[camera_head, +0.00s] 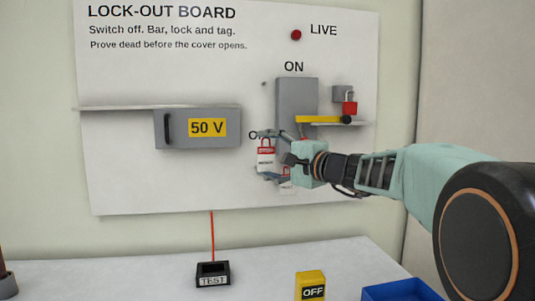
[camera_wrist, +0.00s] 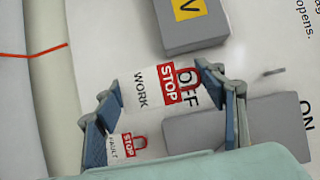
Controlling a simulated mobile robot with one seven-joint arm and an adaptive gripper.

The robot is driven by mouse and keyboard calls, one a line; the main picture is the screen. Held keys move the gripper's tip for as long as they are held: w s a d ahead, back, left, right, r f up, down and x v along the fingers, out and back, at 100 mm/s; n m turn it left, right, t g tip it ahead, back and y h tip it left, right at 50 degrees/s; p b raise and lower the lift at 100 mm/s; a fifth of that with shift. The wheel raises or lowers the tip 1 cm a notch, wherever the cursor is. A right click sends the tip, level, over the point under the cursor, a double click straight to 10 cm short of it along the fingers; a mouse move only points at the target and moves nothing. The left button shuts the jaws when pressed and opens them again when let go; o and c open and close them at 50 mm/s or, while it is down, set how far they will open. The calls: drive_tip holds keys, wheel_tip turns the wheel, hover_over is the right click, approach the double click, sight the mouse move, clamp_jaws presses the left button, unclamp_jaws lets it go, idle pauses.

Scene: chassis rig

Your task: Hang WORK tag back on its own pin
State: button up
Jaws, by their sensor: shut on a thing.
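The WORK tag (camera_head: 265,160) is white with a red top, in front of the lock-out board at the lower left of the switch box. In the wrist view the WORK tag (camera_wrist: 142,98) shows its red STOP band and red loop. My gripper (camera_head: 266,156) is shut on the WORK tag, one finger at its top and one at its bottom; in the wrist view the fingers (camera_wrist: 155,82) are at its two ends. A second STOP tag (camera_wrist: 125,146) shows smaller beside the left finger; in the head view it (camera_head: 287,186) is partly hidden below my gripper.
The grey switch box (camera_head: 297,95) stands right of the tag, with a yellow bar (camera_head: 323,119) and red padlock (camera_head: 350,108) beside it. A small peg (camera_head: 264,84) juts from the board. A grey 50 V box (camera_head: 175,130) is left. A TEST block (camera_head: 213,281) stands below.

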wheel_tip(320, 180, down, 9)
drive_tip(key=b, duration=0.7)
drive_tip(key=p, duration=0.7)
approach(250, 179)
drive_tip(key=shift+s+a+r+x, duration=0.1)
drive_tip(key=shift+r+x, duration=0.05)
drive_tip(key=shift+x, duration=0.7)
drive_tip(key=shift+s+a+r+x, duration=0.1)
drive_tip(key=shift+x, duration=0.7)
drive_tip(key=shift+s+a+r+x, duration=0.1)
drive_tip(key=shift+r+x, duration=0.05)
drive_tip(key=shift+x, duration=0.7)
drive_tip(key=shift+w+f, duration=0.35)
drive_tip(key=shift+w, duration=0.15)
drive_tip(key=shift+w+a+b, duration=0.1)
drive_tip(key=shift+w+b, duration=0.15)
drive_tip(key=shift+b, duration=0.35)
drive_tip(key=o, duration=0.9)
